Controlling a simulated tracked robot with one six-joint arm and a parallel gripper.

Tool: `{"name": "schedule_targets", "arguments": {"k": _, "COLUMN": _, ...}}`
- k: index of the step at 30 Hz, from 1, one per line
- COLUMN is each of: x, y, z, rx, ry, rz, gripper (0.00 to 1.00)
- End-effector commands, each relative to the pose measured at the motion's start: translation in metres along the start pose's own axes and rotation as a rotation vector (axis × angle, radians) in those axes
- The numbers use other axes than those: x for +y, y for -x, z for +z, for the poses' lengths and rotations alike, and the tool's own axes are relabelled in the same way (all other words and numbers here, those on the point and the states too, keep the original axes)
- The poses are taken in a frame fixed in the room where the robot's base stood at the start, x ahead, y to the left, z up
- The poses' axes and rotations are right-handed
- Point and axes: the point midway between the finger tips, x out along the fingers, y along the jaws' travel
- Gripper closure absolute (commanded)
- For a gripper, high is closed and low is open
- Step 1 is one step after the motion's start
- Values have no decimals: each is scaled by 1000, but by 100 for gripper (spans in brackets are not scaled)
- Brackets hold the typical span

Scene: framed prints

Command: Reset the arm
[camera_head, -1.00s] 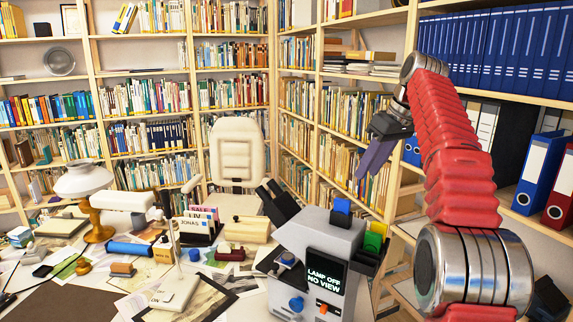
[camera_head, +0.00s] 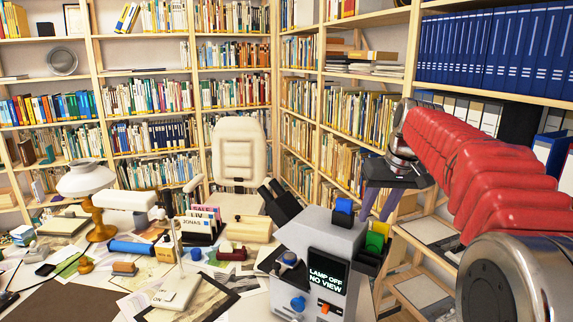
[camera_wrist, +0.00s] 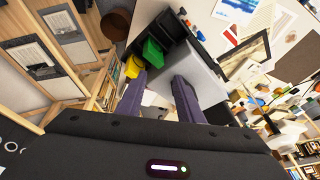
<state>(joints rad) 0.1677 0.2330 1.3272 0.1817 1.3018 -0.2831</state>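My red arm (camera_head: 480,170) reaches in from the right in the head view. My gripper (camera_head: 377,207) hangs at its end, just right of and behind the grey microscope-like device (camera_head: 318,245), with its purple fingers pointing down. In the wrist view my gripper (camera_wrist: 160,82) shows two purple fingers spread apart with nothing between them. The device (camera_wrist: 193,65) lies beyond the fingertips there. Its screen in the head view reads "LAMP OFF NO VIEW". I cannot tell whether the fingers touch it.
The desk is crowded with a white lamp (camera_head: 86,180), papers, a blue roll (camera_head: 131,248) and a card box (camera_head: 201,226). A cream chair (camera_head: 239,150) stands behind it. Bookshelves line the walls, with blue binders (camera_head: 495,50) at right. Green and yellow blocks (camera_head: 376,238) sit on the device's right side.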

Motion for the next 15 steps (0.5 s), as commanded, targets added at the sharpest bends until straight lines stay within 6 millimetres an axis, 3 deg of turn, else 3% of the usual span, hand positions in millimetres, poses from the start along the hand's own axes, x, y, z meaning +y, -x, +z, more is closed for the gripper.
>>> {"name": "schedule_targets", "arguments": {"k": 15, "x": -22, "y": -14, "z": 104, "rx": 18, "ry": -118, "rz": 73, "gripper": 66}}
